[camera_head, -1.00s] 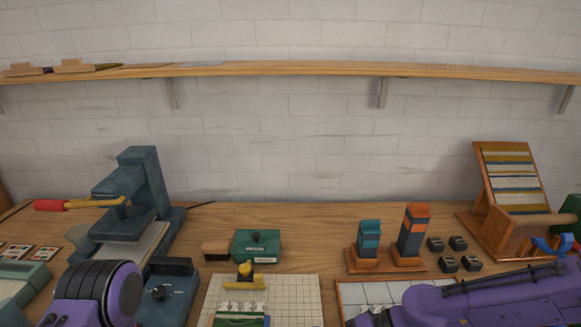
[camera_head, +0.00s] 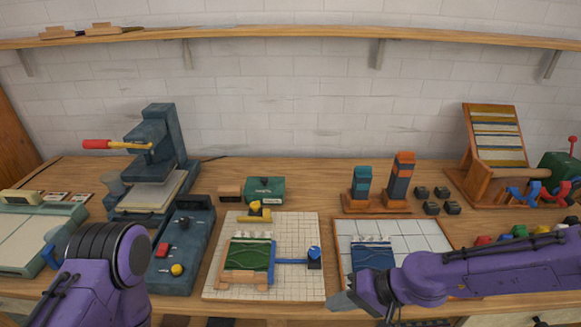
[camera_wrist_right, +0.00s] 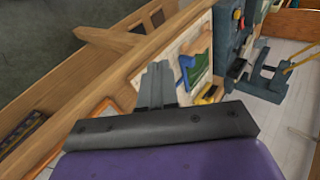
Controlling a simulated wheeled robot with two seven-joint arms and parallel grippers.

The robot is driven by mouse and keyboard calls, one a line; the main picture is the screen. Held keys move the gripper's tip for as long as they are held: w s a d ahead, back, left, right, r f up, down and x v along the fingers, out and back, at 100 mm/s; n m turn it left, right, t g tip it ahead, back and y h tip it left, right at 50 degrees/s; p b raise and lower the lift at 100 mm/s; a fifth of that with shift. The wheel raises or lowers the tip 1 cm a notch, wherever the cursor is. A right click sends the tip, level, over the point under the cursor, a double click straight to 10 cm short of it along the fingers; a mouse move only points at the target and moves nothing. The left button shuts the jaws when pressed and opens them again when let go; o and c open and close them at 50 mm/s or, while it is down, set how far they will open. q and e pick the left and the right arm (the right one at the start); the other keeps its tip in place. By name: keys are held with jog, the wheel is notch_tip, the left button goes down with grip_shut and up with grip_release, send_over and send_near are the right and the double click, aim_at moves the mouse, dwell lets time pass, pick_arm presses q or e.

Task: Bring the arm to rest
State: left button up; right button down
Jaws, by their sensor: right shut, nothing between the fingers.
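My right arm comes in from the right edge of the head view, purple with a dark hose along it. My right gripper (camera_head: 343,302) is shut and empty, by the table's front edge near the lower left of a white tiled board (camera_head: 428,232). In the right wrist view its two grey fingers (camera_wrist_right: 156,84) lie together with nothing between them. My left arm (camera_head: 100,270) shows only as purple and black links at the lower left of the head view. Its gripper is not in view.
A gridded board (camera_head: 304,225) with a green woven piece lies mid-table. A teal press (camera_head: 163,135) stands at left. Two striped blocks (camera_head: 400,178) stand behind the tiled board. A slanted wooden rack (camera_head: 478,184) is at the back right. A shelf (camera_head: 290,33) crosses the wall.

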jog(key=s+d+f+m+t+h+b, duration=0.15)
jog(key=d+f+m+t+h, duration=0.25)
jog(key=d+f+m+h, duration=0.65)
jog(key=s+d+f+n+g+h+b, duration=0.1)
jog(key=s+d+f+n, duration=0.2)
jog(key=s+f, duration=0.4)
jog(key=s+d+f+n+g+h, duration=0.1)
jog(key=s+d+f+n, duration=0.2)
jog(key=s+d+f, duration=0.3)
jog(key=s+f, duration=0.1)
jog(key=s, duration=0.4)
jog(key=shift+s+d+f+g+b, duration=0.25)
jog(key=shift+s+f+g+b, duration=0.05)
jog(key=shift+f+g+b, duration=0.1)
